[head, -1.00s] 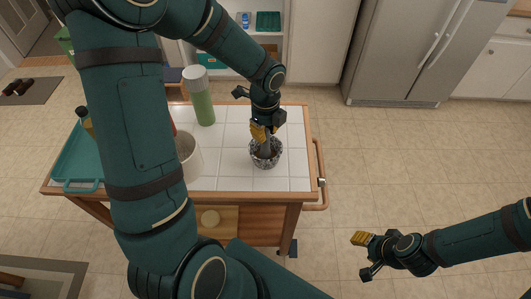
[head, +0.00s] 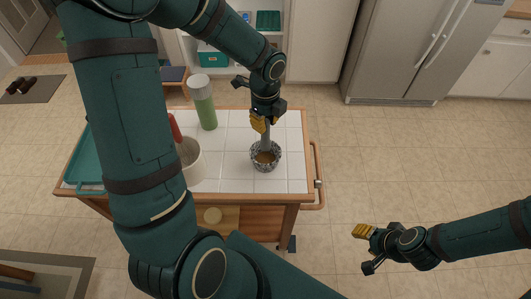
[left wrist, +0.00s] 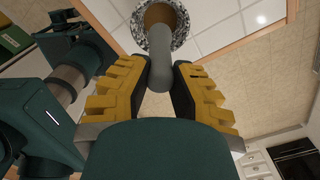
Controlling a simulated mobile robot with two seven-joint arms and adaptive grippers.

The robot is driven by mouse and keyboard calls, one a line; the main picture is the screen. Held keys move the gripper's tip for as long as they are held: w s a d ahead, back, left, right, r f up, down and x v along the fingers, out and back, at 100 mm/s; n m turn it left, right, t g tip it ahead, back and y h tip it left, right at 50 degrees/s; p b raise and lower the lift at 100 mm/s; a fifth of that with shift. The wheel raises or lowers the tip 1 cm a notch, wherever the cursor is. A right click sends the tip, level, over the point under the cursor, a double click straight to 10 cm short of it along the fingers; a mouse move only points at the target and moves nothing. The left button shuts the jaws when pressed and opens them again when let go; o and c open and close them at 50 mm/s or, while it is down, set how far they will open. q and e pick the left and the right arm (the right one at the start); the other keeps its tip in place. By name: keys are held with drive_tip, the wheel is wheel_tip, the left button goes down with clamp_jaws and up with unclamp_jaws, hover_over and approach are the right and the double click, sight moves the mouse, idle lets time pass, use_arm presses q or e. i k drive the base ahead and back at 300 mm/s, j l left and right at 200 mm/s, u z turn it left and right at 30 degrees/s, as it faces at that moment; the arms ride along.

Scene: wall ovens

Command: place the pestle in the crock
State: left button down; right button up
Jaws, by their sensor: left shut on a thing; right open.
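The grey pestle (head: 265,137) is held by my left gripper (head: 264,122), which is shut on its upper part. In the left wrist view, the pestle (left wrist: 160,56) stands between the yellow-padded fingers (left wrist: 159,88). Its lower end overlaps the speckled mortar (head: 265,165); I cannot tell whether it is inside or just above the rim. My right gripper (head: 365,250) is open and empty, off the cart to the lower right.
Something red (head: 175,127) shows beside my arm. A teal tray (head: 88,160) lies at the cart's left. The tiled top (head: 293,150) is clear right of the mortar.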

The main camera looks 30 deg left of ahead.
sight(188, 178)
drive_tip(key=k+j, duration=0.15)
drive_tip(key=j, duration=0.2)
drive_tip(key=k+j, duration=0.15)
drive_tip(key=j, duration=0.2)
drive_tip(key=k+j, duration=0.15)
drive_tip(key=j, duration=0.25)
